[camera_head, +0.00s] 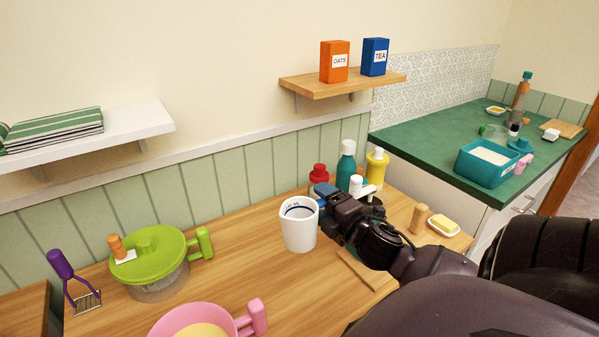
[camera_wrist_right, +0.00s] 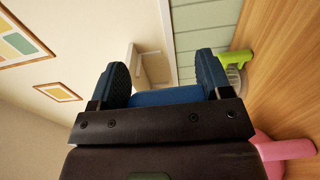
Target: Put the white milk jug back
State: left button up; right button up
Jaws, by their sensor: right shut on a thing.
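The white milk jug (camera_head: 299,228) is upright over the wooden counter, with dark blue marking near its rim. I cannot tell whether its base touches the counter. My right gripper (camera_head: 325,197) is at the jug's upper right side in the head view, shut on it; its grip point is mostly hidden by the gripper. In the right wrist view my two blue fingers (camera_wrist_right: 166,80) stand apart with a blue part between them, and the jug's white body does not show. My left gripper is not in view.
Red (camera_head: 318,176), teal (camera_head: 346,163) and yellow (camera_head: 376,168) bottles stand behind my gripper. A butter dish (camera_head: 443,226) and wooden shaker (camera_head: 419,218) are to the right. A lidded green pot (camera_head: 150,260) and pink pan (camera_head: 190,318) stand left. Counter between pot and jug is clear.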

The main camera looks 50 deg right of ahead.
notch_tip(320, 180, down, 19)
jog(key=b, duration=0.4)
jog(key=shift+a+f+b, duration=0.15)
jog(key=shift+f+b, duration=0.05)
jog(key=shift+b, duration=0.15)
jog(key=shift+f, duration=0.5)
jog(key=o, duration=0.9)
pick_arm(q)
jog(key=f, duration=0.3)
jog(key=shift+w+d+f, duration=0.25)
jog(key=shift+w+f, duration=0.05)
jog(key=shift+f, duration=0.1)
pick_arm(e)
jog(key=shift+o, duration=0.2)
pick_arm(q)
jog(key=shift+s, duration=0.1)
